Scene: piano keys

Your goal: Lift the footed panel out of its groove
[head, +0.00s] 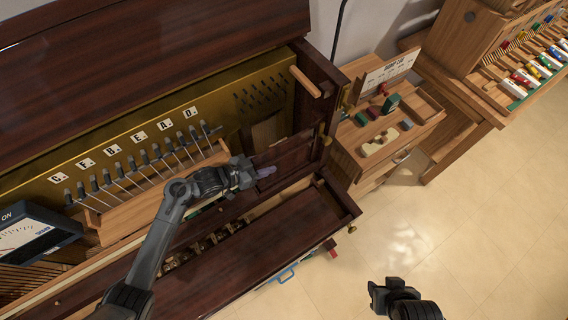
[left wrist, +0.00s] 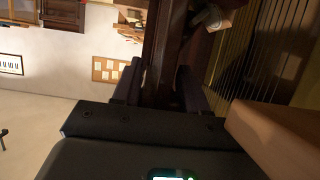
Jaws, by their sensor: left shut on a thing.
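The footed panel looks to be the dark red-brown board (head: 292,155) at the right end of the open piano, beside my left gripper; its feet and groove are hidden. My left gripper (head: 264,172) is shut on its edge. In the left wrist view a dark brown board (left wrist: 163,50) runs up between the two fingers (left wrist: 160,90). I cannot tell whether the board is seated or raised. My right gripper (head: 384,290) hangs empty over the floor at the lower right, its finger gap unclear.
The piano's lettered brass-coloured plate (head: 140,145) with tuning pins is behind my left arm. A long dark lid board (head: 275,235) lies in front. A wooden bench (head: 385,130) with small blocks stands to the right.

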